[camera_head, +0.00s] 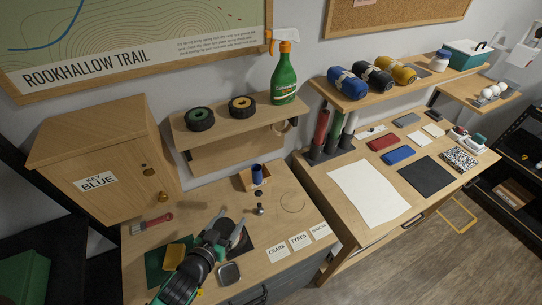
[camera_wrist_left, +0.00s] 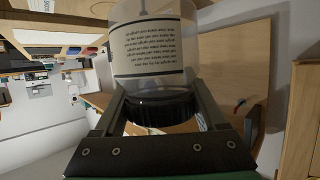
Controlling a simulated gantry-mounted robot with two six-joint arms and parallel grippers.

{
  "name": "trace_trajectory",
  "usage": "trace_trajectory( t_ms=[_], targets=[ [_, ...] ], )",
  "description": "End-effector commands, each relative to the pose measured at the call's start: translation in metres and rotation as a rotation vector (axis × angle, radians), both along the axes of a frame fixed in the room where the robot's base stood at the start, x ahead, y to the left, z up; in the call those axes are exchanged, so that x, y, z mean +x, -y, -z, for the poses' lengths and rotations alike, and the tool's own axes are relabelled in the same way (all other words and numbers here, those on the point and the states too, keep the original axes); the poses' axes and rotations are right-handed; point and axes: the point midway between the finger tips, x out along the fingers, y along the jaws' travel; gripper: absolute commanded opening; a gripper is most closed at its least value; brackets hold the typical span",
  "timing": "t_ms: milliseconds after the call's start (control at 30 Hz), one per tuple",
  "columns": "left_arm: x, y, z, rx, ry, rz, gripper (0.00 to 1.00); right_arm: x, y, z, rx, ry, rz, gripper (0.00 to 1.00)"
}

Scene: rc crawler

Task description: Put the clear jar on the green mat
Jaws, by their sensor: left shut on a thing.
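The clear jar (camera_wrist_left: 146,62) has a black ribbed lid (camera_wrist_left: 150,112) and a printed paper label. In the left wrist view its lid sits between the two fingers of my left gripper (camera_wrist_left: 160,105), which is shut on the jar at the lid end. In the head view my left gripper (camera_head: 229,236) is over the left worktop, near a dark mat (camera_head: 243,254); the jar is hard to make out there. The green mat (camera_head: 154,275) lies to the left of the gripper, partly hidden by my arm. My right gripper is not in view.
A yellow item (camera_head: 175,255) lies at the green mat. A red brush (camera_head: 151,224) lies behind it, near the wooden key cabinet (camera_head: 105,160). A dark-rimmed small dish (camera_head: 229,273) is right of my arm. A wooden box with a blue cylinder (camera_head: 257,174) stands farther back.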

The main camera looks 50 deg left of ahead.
Motion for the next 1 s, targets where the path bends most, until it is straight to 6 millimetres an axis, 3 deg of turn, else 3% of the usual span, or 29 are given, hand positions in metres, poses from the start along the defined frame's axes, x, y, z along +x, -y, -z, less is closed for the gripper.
trace_trajectory(
  t_ms=[267, 700, 1000],
  targets=[
    [0.005, 0.010, 0.000, 0.000, 0.000, 0.032, 0.05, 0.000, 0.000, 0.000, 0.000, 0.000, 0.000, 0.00],
    [0.031, 0.143, 0.046, -0.003, -0.001, 0.472, 0.05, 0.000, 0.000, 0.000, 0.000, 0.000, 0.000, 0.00],
    [0.036, 0.157, 0.043, 0.000, 0.003, 0.565, 0.05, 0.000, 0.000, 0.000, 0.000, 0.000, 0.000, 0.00]
  ],
)
